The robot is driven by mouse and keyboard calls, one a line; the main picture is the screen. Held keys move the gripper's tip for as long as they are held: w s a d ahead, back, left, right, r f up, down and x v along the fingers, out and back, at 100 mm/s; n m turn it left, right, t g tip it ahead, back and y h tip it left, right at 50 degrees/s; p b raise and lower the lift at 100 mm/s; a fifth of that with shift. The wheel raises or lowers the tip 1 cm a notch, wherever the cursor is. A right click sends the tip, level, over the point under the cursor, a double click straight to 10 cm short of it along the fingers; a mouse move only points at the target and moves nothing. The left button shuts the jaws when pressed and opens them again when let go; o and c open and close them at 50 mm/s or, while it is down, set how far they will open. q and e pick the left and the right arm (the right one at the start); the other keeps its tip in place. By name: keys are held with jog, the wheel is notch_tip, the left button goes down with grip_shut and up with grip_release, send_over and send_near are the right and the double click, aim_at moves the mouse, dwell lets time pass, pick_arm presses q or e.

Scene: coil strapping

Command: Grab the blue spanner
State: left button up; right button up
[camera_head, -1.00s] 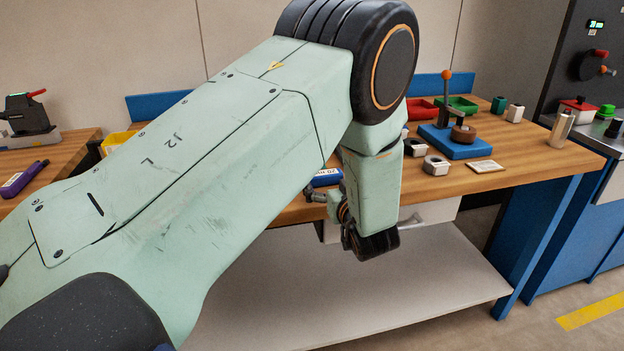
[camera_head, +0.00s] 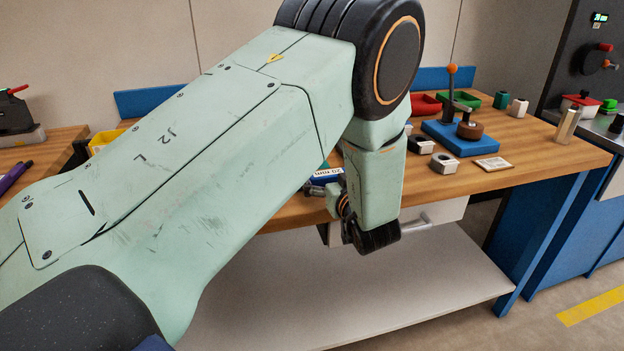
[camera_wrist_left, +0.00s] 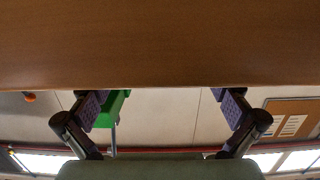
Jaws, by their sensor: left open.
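A blue item with a white "mm" label (camera_head: 326,177) lies near the front edge of the wooden bench, partly hidden behind my left arm. I cannot tell whether it is the blue spanner; no spanner shape shows clearly. My left arm fills the middle of the head view, with its wrist low by the bench's front edge and its gripper mostly hidden. In the left wrist view my left gripper (camera_wrist_left: 162,103) is open, with its two fingers wide apart and nothing between them. My right gripper is not in view.
The wooden bench (camera_head: 540,160) carries a blue fixture (camera_head: 459,139) with an orange-knobbed lever, small dark-holed blocks (camera_head: 444,163), a pale card (camera_head: 493,164), and red and green trays (camera_head: 466,98). A lower white shelf (camera_head: 400,290) is clear. A side table stands left.

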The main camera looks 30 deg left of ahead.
pick_arm(q)
jog(key=shift+w+a+f, duration=0.1)
jog(key=shift+a+f, duration=0.05)
jog(key=shift+a, duration=0.05)
jog(key=shift+s+d+r, duration=0.2)
jog(key=shift+s+r, duration=0.05)
jog(key=shift+c, duration=1)
jog(key=shift+w+f, duration=0.1)
jog(key=shift+f, duration=0.05)
jog(key=c, duration=0.6)
jog(key=shift+c, duration=1.4)
